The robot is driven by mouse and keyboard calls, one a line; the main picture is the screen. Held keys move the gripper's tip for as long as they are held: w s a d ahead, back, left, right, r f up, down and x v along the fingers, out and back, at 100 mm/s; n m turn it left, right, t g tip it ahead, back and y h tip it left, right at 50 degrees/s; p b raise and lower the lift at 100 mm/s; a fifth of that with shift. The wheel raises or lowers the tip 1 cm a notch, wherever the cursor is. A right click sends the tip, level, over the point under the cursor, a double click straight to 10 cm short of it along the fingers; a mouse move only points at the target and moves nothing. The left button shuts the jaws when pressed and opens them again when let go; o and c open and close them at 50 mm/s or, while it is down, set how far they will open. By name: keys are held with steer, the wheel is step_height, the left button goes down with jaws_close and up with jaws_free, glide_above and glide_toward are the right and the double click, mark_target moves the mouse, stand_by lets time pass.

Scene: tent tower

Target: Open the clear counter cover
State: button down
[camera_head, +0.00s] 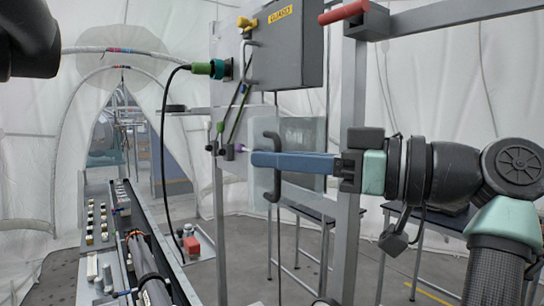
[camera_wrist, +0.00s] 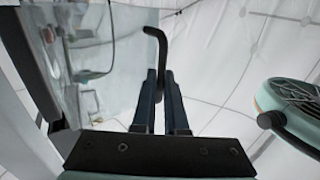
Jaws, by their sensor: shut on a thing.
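The clear cover (camera_head: 308,132) is a see-through panel on the metal frame, below the grey box. It also shows at the left of the wrist view (camera_wrist: 105,85). Its black bar handle (camera_head: 272,190) stands upright, with bent ends. My gripper (camera_head: 256,160) reaches in from the right with its long blue fingers level. The fingers are shut on the handle, whose bent upper end rises past the fingertips in the wrist view (camera_wrist: 160,45). The part of the handle between the fingers is hidden. I cannot tell how far the cover stands from its frame.
A grey box (camera_head: 285,50) with a yellow label hangs above the cover. A metal post (camera_head: 352,90) with a red-ended lever (camera_head: 345,12) stands beside my gripper. A black cable (camera_head: 164,130) hangs to the left, over a long bench (camera_head: 130,240). Tables (camera_head: 300,215) stand behind.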

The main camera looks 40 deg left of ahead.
steer(key=shift+w+d+f+n+g, duration=0.15)
steer(key=shift+d+n+g, duration=0.15)
steer(key=shift+d+g, duration=0.35)
steer(key=c, duration=1.2)
jaws_free()
steer(key=shift+d, duration=0.1)
steer(key=shift+c, duration=0.2)
steer(key=shift+d, duration=0.15)
steer(key=b+v, duration=0.3)
steer(key=v, duration=1)
steer(key=shift+r, duration=0.2)
